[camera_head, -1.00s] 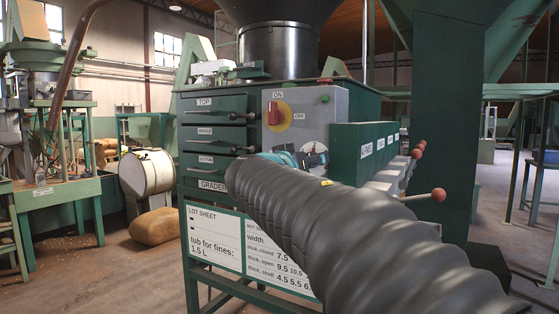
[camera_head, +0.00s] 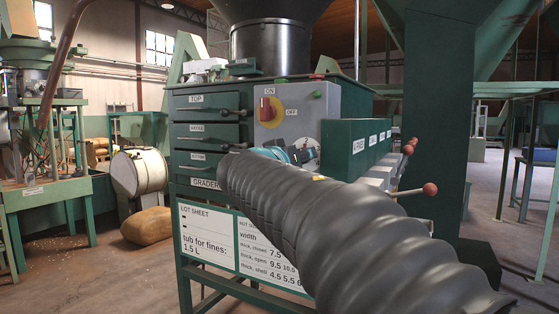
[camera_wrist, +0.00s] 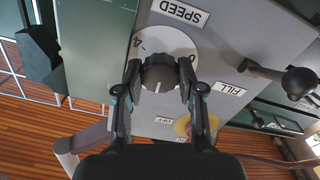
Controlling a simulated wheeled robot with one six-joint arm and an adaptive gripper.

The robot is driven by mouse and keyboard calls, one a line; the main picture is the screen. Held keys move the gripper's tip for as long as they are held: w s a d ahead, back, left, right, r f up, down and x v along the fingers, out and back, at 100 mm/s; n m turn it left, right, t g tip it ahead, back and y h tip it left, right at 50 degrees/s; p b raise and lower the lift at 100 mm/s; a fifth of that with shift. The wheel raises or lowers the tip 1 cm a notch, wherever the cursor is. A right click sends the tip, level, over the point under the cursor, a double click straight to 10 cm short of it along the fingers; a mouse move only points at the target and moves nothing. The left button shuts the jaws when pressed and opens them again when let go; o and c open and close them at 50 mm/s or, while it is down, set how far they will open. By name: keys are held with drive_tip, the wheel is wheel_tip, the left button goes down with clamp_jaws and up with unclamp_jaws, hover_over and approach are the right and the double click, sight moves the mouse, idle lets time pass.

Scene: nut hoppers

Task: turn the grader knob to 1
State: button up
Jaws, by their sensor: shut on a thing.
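The dark round knob (camera_wrist: 158,72) sits on a white dial (camera_wrist: 172,38) on the grey panel in the wrist view. The dial shows a 4 at its upper left and part of another figure at the right. A pale mark on the knob points down the picture. My gripper (camera_wrist: 160,80) has one finger on each side of the knob and is shut on it. In the head view the white dial (camera_head: 308,145) shows partly behind the gripper, and my grey ribbed arm hides much of the front. A GRADER label (camera_head: 205,183) is on the green cabinet.
A red switch (camera_head: 266,110) on a yellow plate is left of the dial in the head view. A dark-green box (camera_head: 345,150) stands close to its right. A lever with a red ball (camera_head: 429,189) sticks out further right. A SPEED label (camera_wrist: 180,12) is near the dial.

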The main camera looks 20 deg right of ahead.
drive_tip(key=n+b, duration=0.2)
drive_tip(key=n, duration=0.8)
drive_tip(key=shift+n, duration=0.3)
idle(0.4)
drive_tip(key=o, duration=1.1)
drive_tip(key=shift+o, duration=0.2)
drive_tip(key=v, duration=1.2)
